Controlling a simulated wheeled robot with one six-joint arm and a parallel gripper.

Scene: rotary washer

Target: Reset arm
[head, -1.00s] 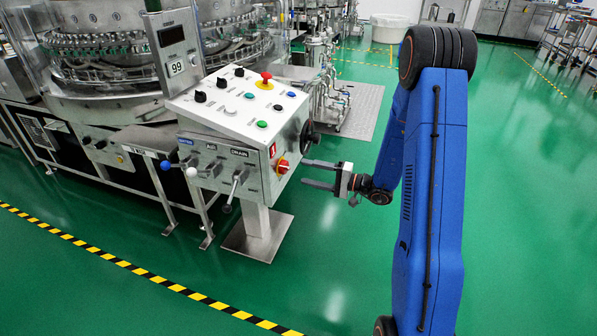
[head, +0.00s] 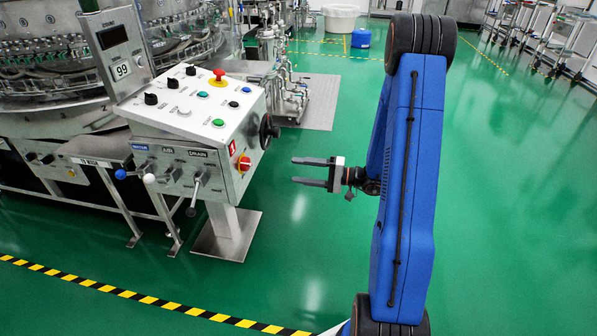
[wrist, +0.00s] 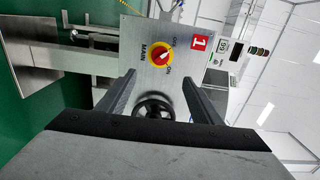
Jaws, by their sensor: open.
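My blue arm stands on the right in the head view, folded, with my gripper (head: 310,171) reaching left over the green floor. The gripper is open and empty, its two grey fingers apart. It is to the right of the control panel (head: 228,122) and clear of it. In the wrist view the gripper's fingers (wrist: 160,95) also stand apart, facing the panel's side with the red and yellow main switch (wrist: 162,53) and the black handwheel (wrist: 155,107). The handwheel also shows at the panel's right edge in the head view (head: 269,131).
The rotary washer (head: 60,90) fills the left side. The panel stands on a steel pedestal with a base plate (head: 228,235). Yellow-black floor tape (head: 140,298) runs along the front. Open green floor lies to the right.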

